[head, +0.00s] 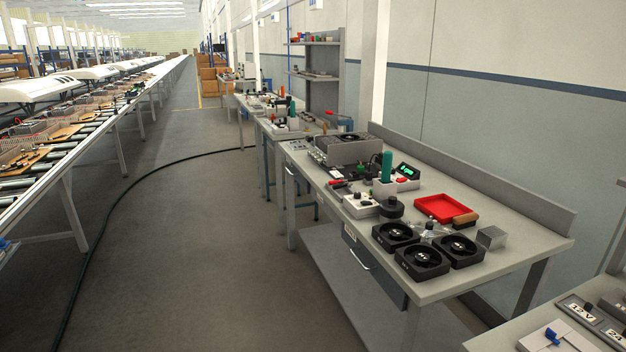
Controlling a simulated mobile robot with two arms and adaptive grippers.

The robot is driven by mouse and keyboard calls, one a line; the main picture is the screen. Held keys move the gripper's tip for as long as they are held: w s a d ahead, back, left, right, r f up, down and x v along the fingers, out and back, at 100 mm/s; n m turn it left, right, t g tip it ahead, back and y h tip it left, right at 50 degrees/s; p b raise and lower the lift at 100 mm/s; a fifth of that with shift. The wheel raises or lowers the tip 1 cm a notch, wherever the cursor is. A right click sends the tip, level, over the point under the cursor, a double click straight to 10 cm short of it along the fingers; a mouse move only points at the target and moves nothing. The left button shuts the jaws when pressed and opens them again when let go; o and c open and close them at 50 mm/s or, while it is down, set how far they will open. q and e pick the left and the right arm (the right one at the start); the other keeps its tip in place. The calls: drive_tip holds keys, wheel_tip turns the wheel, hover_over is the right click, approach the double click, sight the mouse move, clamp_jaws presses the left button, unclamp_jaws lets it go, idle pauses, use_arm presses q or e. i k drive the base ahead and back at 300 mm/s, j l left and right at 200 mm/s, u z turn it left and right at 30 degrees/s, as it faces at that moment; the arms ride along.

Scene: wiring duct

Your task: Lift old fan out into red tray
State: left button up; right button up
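The red tray (438,208) lies flat on the grey workbench to my right and looks empty. Three square black fans sit in front of it near the bench's front end: one at left (395,236), one at right (459,250) and one in front (422,261). Farther back on the bench stands a grey box-shaped unit (347,152) with dark round shapes in its top that look like fans. I cannot tell from here which fan is the old one. Neither of my grippers is in view.
A brown-handled item (466,219) and a metal block (491,237) sit beside the tray. A green cylinder (386,168) and a lit display (407,171) stand behind. Another bench (510,339) is at lower right. A conveyor (110,118) runs along the left; the aisle floor (200,270) is open, crossed by a dark cable.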

sight(347, 138)
drive_tip(key=i+z, duration=0.15)
drive_tip(key=i, duration=0.4)
drive_tip(key=i+j+z, duration=0.1)
drive_tip(key=i, duration=0.5)
drive_tip(key=i+j+z, duration=0.15)
drive_tip(key=i, duration=0.4)
drive_tip(key=j+z, duration=0.1)
drive_tip(key=z, duration=0.4)
drive_tip(key=i+j+z, duration=0.1)
drive_tip(key=j+z, duration=1.05)
drive_tip(key=j, duration=0.15)
drive_tip(key=k+j+z, duration=0.15)
drive_tip(key=j+z, duration=0.25)
